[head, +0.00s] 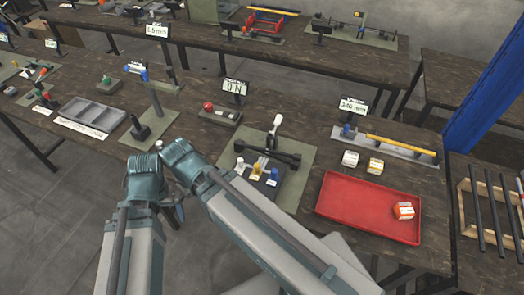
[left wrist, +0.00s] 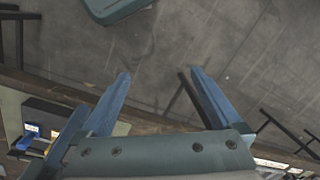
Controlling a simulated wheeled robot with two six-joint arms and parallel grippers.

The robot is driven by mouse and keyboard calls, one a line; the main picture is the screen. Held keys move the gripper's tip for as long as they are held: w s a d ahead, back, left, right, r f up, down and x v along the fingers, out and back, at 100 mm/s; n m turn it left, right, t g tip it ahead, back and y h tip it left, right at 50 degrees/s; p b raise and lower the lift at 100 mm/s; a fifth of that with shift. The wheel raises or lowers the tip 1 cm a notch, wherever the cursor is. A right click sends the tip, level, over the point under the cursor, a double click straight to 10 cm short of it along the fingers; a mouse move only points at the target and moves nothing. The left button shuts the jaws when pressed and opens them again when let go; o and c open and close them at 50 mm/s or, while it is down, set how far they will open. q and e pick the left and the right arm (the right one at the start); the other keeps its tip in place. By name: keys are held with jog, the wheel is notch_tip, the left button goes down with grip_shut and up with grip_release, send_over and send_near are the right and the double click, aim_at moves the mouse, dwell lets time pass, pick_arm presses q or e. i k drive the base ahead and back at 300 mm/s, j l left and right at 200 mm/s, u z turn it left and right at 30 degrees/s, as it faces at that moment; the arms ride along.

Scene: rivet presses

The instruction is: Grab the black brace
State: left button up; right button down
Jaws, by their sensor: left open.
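A black brace (head: 268,153), a dark bar with thicker ends, lies across the press fixture on a grey-green mat (head: 305,150) in the head view. A white-topped upright (head: 275,124) stands at it. My left gripper (left wrist: 160,73) is open and empty in the left wrist view, with its fingers over the floor beyond the table edge. In the head view it is mostly hidden by my own arm links near the table's front edge, left of the brace and apart from it. The brace cannot be made out in the left wrist view. My right gripper is not seen.
A black block (head: 262,180) with blue, yellow and white pieces stands in front of the brace. A red tray (head: 368,207) is to the right. A grey tray (head: 92,115) and a post (head: 151,91) stand left.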

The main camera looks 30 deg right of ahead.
aim_at(239, 145)
jog(key=z, duration=0.5)
jog(key=j+z, duration=0.1)
jog(key=z, duration=0.4)
jog(key=j+z, duration=0.1)
jog(key=z, duration=0.85)
jog(key=k+j+z, duration=0.1)
jog(key=j+z, duration=0.25)
jog(key=k+j+z, duration=0.15)
jog(key=z, duration=0.25)
jog(key=k+j+z, duration=0.15)
jog(key=z, duration=0.2)
jog(key=k+j+z, duration=0.15)
jog(key=k+j, duration=0.15)
jog(key=k+j+z, duration=0.1)
jog(key=k+j, duration=0.15)
jog(key=k, duration=0.2)
